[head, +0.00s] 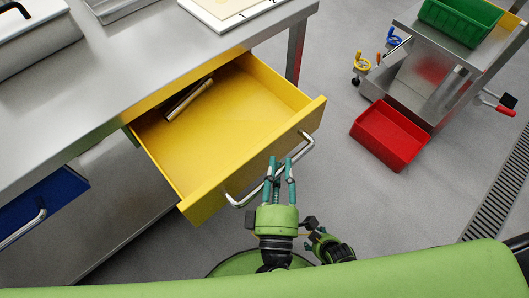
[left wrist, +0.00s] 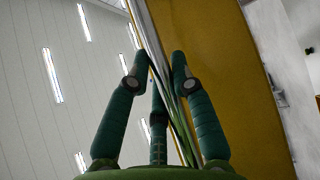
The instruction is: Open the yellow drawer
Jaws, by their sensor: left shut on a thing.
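The yellow drawer (head: 225,135) is pulled well out from under the steel table in the head view. Its front carries a curved metal bar handle (head: 240,199). My left gripper (head: 279,170) is at the handle's middle, with its green fingers around the bar. In the left wrist view the gripper (left wrist: 160,70) is shut on the handle (left wrist: 155,35), beside the yellow drawer front (left wrist: 230,80). A small light-coloured object (head: 188,99) lies at the back left inside the drawer. My right gripper cannot be made out in the frames.
The steel table (head: 120,75) stands above the drawer. A blue drawer (head: 40,205) is at the left. A red bin (head: 390,135) sits at the right by a steel cart (head: 445,50) with a green bin (head: 460,18). Grey floor is free between drawer and red bin.

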